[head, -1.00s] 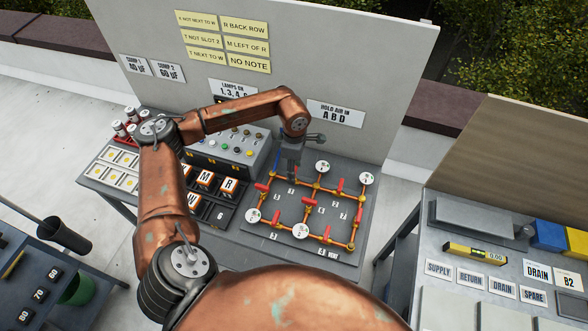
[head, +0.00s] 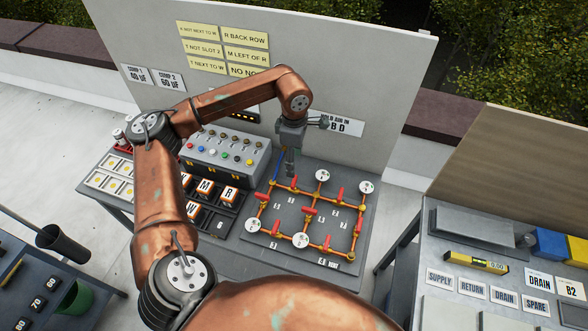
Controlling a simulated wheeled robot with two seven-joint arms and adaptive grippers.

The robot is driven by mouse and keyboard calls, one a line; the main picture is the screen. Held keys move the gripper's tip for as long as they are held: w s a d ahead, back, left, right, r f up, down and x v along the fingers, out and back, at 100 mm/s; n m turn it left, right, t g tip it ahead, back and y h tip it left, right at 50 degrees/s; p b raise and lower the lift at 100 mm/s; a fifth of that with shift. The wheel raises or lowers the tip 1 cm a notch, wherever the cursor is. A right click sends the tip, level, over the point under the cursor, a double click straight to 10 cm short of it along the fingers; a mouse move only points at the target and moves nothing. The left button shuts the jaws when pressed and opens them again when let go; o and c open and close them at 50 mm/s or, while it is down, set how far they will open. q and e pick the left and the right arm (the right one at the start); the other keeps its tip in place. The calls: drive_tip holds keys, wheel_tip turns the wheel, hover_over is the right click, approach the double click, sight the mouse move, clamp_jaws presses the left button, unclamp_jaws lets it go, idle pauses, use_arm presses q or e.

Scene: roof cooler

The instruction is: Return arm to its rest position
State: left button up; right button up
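One copper-coloured arm of mine reaches over the grey bench, entering from the bottom and bending at the left. I take it for my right arm. Its gripper (head: 290,168) points down in front of the upright panel, above the back left part of the pipe board (head: 284,215). It looks clear of the pipes. The fingers are small and seen nearly edge-on, so their opening is unclear, and I see nothing held. My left gripper is not in view.
The pipe board has orange pipes, red valve handles and white round gauges. A grey switch box (head: 228,152) and lettered blocks (head: 229,194) stand left of it. The back panel (head: 375,70) rises behind. Another bench (head: 445,255) stands right, with a gap between.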

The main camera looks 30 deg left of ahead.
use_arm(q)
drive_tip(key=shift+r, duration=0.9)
